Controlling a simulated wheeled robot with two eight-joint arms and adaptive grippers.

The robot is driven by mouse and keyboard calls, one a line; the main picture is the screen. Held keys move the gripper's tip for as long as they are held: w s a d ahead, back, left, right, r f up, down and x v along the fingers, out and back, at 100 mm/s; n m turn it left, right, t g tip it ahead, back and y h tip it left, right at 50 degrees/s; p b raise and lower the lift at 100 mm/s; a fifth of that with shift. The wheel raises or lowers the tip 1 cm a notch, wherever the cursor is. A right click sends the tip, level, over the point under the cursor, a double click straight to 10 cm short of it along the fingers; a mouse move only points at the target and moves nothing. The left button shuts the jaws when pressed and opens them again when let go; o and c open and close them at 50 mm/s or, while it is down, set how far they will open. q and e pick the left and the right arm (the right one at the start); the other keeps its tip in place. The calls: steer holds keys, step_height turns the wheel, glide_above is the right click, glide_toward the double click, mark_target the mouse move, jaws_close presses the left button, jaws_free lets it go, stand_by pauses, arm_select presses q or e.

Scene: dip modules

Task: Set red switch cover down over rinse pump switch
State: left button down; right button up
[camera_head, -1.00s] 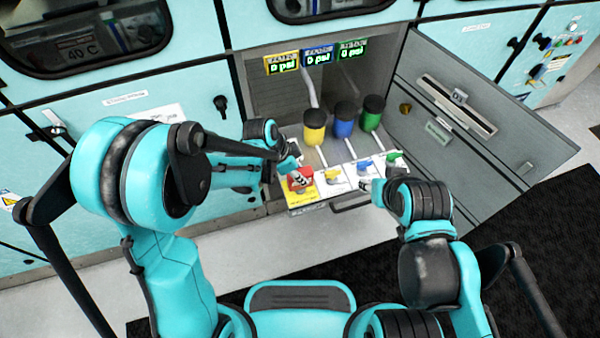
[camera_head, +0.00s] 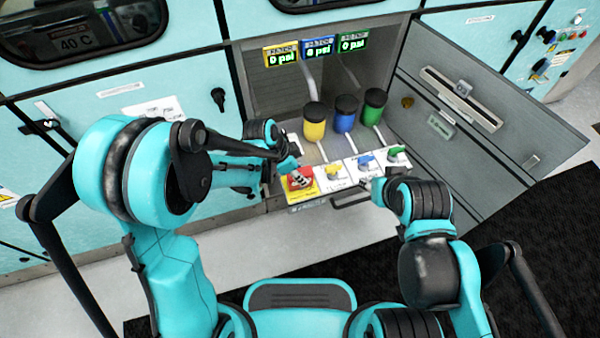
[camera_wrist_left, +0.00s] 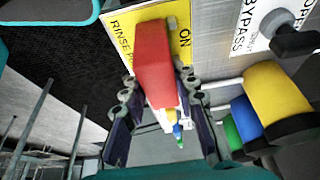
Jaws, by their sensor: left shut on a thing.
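The red switch cover (camera_head: 298,180) is at the left end of the switch row, and it also shows in the left wrist view (camera_wrist_left: 153,62). My left gripper (camera_head: 291,168) is shut on it, with a finger on each side in the wrist view (camera_wrist_left: 158,112). The cover lies over the yellow rinse pump label (camera_wrist_left: 126,30), with "ON" showing beside it. The rinse pump switch is hidden, and I cannot tell whether the cover is fully seated. My right gripper (camera_head: 372,190) is by the right part of the row; its fingers are too small to read.
White panels with yellow (camera_head: 335,173), blue (camera_head: 365,162) and green (camera_head: 392,153) handles continue the row. Yellow (camera_head: 314,128), blue (camera_head: 344,122) and green (camera_head: 372,115) cylinders stand behind. A grey door (camera_head: 480,120) hangs open at right. A black bypass knob (camera_wrist_left: 294,40) is nearby.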

arm_select(q)
steer(key=shift+f, duration=0.35)
stand_by(0.4)
steer(key=c, duration=1.1)
jaws_free()
steer(key=v, duration=1.2)
steer(key=s+a+r+n+t+y, duration=0.2)
steer(key=s+a+n+t, duration=0.1)
steer(key=s+a+n, duration=0.2)
steer(key=s+a+r+n+t+y, duration=0.2)
steer(key=s+a+n, duration=0.3)
steer(key=a+n, duration=0.3)
steer(key=shift+s+a+r+n+t, duration=0.3)
steer(key=shift+s+r+n+t, duration=0.1)
steer(key=shift+r+n, duration=0.3)
